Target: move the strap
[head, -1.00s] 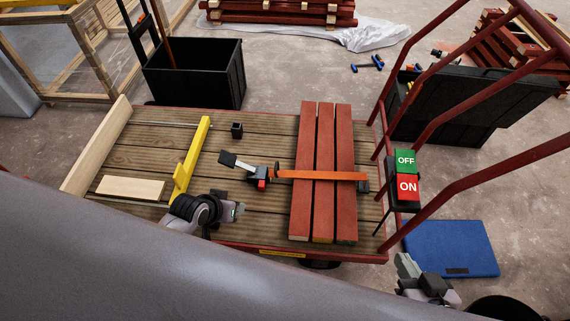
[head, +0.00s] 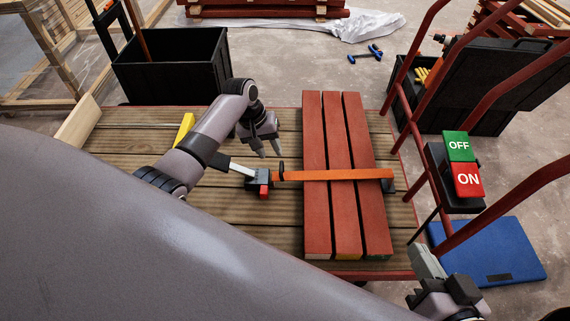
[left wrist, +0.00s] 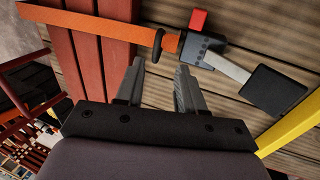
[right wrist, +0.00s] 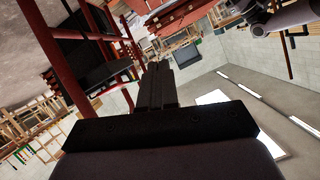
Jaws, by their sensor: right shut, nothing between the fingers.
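The orange strap (head: 330,175) lies across three red painted battens (head: 345,125) on a wooden cart deck. Its ratchet buckle (head: 258,182), with a red part and a silver lever, sits left of the battens; my left arm hides the lever's end in the head view. The left wrist view shows the buckle (left wrist: 193,48) and the lever's black grip (left wrist: 274,91). My left gripper (head: 269,153) is open and empty, over the deck just beyond the buckle; its fingers (left wrist: 158,82) point toward the buckle, apart from it. My right gripper (head: 427,264) is shut and empty, off the cart's front right corner.
A yellow bar (head: 186,127) lies behind my left arm. Red cart rails and a green-and-red OFF/ON switch box (head: 464,163) stand at right. A black bin (head: 172,65) stands behind the deck, a blue mat (head: 495,252) lies on the floor at right.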

